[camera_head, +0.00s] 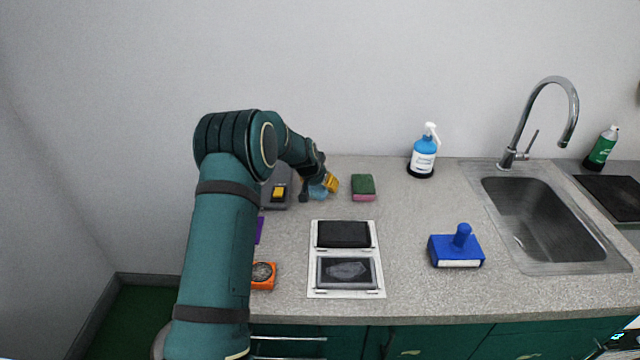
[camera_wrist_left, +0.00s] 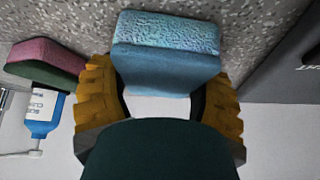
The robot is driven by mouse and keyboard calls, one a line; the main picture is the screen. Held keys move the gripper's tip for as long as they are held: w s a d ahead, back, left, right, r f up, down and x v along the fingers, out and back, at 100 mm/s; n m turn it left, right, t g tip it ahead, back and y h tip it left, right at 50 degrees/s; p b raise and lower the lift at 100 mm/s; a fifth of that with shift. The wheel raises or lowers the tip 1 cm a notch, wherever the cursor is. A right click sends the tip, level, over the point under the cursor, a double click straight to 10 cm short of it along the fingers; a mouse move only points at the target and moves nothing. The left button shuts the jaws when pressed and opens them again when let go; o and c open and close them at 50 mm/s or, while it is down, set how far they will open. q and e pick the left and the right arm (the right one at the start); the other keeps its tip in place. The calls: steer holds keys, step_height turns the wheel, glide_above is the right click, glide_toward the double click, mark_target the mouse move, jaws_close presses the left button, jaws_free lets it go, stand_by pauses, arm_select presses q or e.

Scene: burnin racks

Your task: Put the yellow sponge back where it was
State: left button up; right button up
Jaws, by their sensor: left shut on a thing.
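My left gripper (camera_head: 322,187) has yellow ridged fingers and is shut on a blue sponge (camera_head: 317,192), low over the back of the counter. In the left wrist view the blue sponge (camera_wrist_left: 165,50) sits between the two yellow fingers (camera_wrist_left: 160,95), its paler rough face outward against the speckled counter. I cannot tell if it touches the counter. I see no sponge that is clearly yellow. A green and pink sponge (camera_head: 363,187) lies just right of the gripper; it also shows at the left of the left wrist view (camera_wrist_left: 45,62). My right gripper is not in view.
A dark grey case with a yellow part (camera_head: 279,192) stands left of the gripper, partly behind my arm. A white-framed tray (camera_head: 346,253), an orange dial device (camera_head: 263,276), a blue stamp-shaped tool (camera_head: 456,248), a soap bottle (camera_head: 423,155) and a sink (camera_head: 545,215) are around.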

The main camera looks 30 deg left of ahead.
arm_select(q)
steer(key=shift+f, duration=0.2)
steer(key=o, duration=1.2)
steer(key=shift+c, duration=0.2)
steer(key=shift+r, duration=0.1)
steer(key=shift+r, duration=0.15)
steer(key=p+v, duration=0.1)
steer(key=v, duration=1.1)
steer(key=shift+p, duration=0.3)
